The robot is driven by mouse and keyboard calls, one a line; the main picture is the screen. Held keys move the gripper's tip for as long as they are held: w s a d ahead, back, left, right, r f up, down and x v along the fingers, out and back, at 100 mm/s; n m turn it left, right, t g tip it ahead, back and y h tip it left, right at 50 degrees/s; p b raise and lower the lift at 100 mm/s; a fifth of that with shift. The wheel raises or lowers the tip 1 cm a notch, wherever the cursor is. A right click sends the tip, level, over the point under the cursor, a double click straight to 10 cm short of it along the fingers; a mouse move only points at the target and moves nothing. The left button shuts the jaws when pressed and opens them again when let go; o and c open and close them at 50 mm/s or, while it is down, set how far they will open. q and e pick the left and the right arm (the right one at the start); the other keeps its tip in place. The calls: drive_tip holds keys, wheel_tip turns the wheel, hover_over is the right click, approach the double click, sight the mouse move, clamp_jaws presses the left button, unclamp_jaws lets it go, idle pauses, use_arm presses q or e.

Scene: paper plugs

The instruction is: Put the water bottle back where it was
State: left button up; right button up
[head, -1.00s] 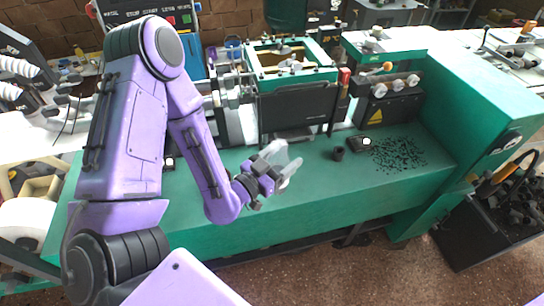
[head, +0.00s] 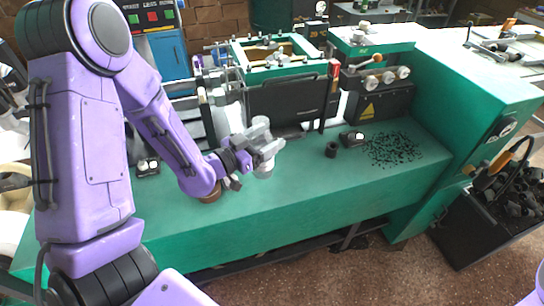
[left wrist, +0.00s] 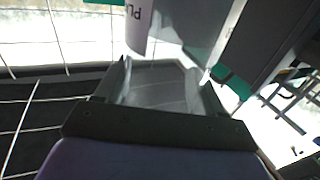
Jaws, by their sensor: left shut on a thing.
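My left gripper (head: 266,152) is shut on the water bottle (head: 260,124), a pale whitish object whose top shows above the fingers in the head view. The gripper holds it over the green bench (head: 290,190), in front of the machine. In the left wrist view the bottle (left wrist: 160,22) shows as a white body with dark letters beyond the two pale fingers (left wrist: 161,85). My right gripper is not in view.
A small black cup (head: 331,150), a black block with a pale top (head: 351,138) and a patch of black bits (head: 392,149) lie right of the gripper. The machine's dark panel (head: 287,102) stands behind. The bench's front middle is clear.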

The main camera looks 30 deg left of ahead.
use_arm(q)
drive_tip(key=w+a+f, duration=0.1)
drive_tip(key=w+f, duration=0.3)
drive_tip(key=f, duration=0.4)
drive_tip(key=shift+w+f, duration=0.25)
drive_tip(key=shift+f, duration=0.15)
drive_tip(key=shift+f, duration=0.1)
drive_tip(key=o, duration=0.9)
drive_tip(key=shift+o, duration=0.2)
